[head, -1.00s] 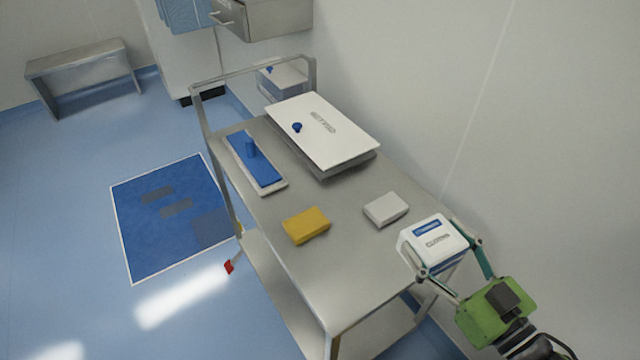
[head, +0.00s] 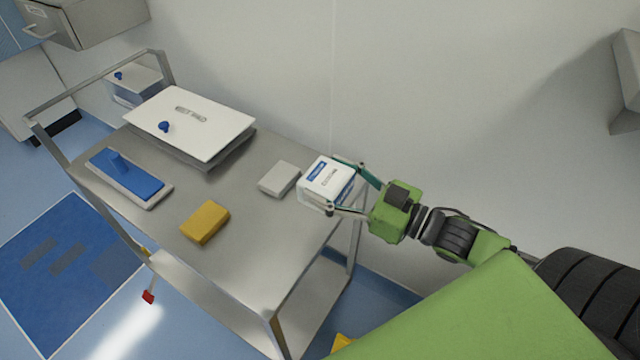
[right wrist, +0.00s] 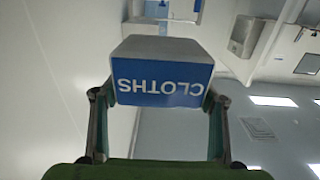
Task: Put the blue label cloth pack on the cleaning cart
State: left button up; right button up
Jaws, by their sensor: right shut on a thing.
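The cloth pack (head: 325,184) is a white block with a blue label. My right gripper (head: 346,187) is shut on it and holds it at the right end of the cleaning cart (head: 262,235). From the head view I cannot tell whether the pack touches the cart top. In the right wrist view the pack (right wrist: 163,72) sits between the two fingers, its blue face reading "CLOTHS" upside down. The cart is a grey metal trolley with a raised handle at its far left end. My left gripper is not in view.
On the cart are a grey-white block (head: 279,179) just left of the pack, a yellow block (head: 205,222), a blue mop pad (head: 130,176) and a white-lidded box (head: 190,122). The front right of the cart top is bare. A wall stands behind the cart.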

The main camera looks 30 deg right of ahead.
jog(key=w+f, duration=0.2)
jog(key=w+d+f, duration=0.1)
jog(key=w+f, duration=0.1)
jog(key=w+d+f+b, duration=0.1)
jog(key=w+f, duration=0.1)
jog(key=w, duration=0.1)
jog(key=shift+d+f, duration=0.25)
jog(key=shift+f, duration=0.15)
jog(key=shift+w+f, duration=0.15)
jog(key=shift+f, duration=1.5)
jog(key=o, duration=1.3)
jog(key=shift+f, duration=0.2)
jog(key=shift+r, duration=0.1)
jog(key=shift+s+d, duration=0.25)
jog(key=shift+s, duration=0.2)
jog(key=v, duration=1.1)
